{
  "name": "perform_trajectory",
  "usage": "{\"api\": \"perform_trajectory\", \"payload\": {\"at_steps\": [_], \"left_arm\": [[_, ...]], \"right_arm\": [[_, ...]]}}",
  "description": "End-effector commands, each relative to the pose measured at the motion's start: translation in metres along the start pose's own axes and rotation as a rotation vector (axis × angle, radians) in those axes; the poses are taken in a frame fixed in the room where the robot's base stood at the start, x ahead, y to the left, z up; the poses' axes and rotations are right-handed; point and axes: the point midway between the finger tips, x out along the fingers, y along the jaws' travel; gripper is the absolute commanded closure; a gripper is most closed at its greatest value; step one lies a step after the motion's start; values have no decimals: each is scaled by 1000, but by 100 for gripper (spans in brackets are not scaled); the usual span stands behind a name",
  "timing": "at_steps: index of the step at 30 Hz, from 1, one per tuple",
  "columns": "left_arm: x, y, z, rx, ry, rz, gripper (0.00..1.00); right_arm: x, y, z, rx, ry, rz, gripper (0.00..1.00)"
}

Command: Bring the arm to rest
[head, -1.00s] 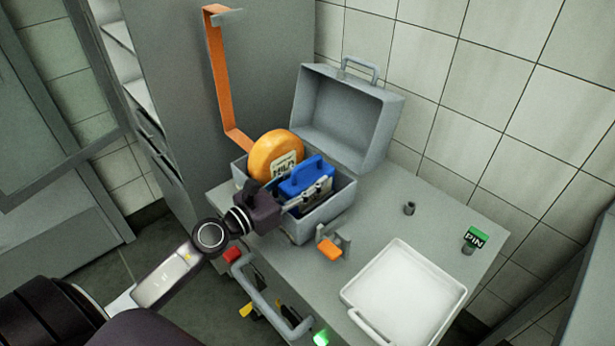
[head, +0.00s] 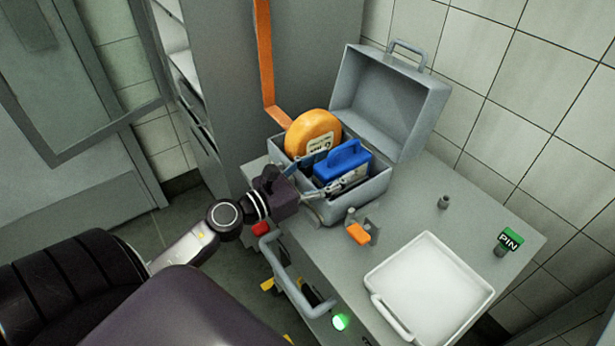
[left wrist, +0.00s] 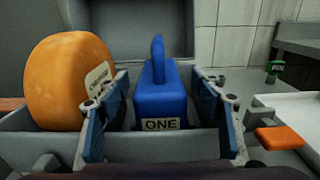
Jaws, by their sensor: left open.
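My left gripper (head: 318,178) is at the near side of an open grey case (head: 352,207) on the table. In the left wrist view its two fingers (left wrist: 160,125) stand wide apart, open, with a blue block (left wrist: 160,98) labelled "ONE" between and beyond them. The blue block (head: 342,160) sits upright in the case. An orange cheese wheel (head: 313,134) stands in the case to its left and also shows in the left wrist view (left wrist: 68,85). My right gripper is not in view.
The case's lid (head: 390,100) stands open at the back. A white tray (head: 430,285) lies on the right of the table. A cabinet with an orange strip (head: 264,60) stands behind.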

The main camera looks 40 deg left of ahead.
Motion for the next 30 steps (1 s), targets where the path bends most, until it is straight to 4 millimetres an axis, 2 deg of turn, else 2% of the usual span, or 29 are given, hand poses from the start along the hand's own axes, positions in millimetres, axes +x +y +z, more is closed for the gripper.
{"api": "perform_trajectory", "payload": {"at_steps": [1, 6, 12, 16, 23, 26, 30], "left_arm": [[-12, -1, -2, -6, 2, 2, 40], [-46, 0, -1, -4, 2, 3, 40], [-74, 0, 0, -2, -1, 2, 40], [-81, 0, 1, 1, -3, 1, 40], [-83, 0, 4, 2, -3, 0, 40], [-82, 0, 15, 2, -3, 0, 40], [-82, 0, 41, 2, -3, 0, 40]], "right_arm": [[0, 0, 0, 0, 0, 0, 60], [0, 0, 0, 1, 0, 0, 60], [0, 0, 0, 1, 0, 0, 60], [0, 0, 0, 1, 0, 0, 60], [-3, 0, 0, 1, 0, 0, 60], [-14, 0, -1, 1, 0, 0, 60], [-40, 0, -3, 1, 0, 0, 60]]}}
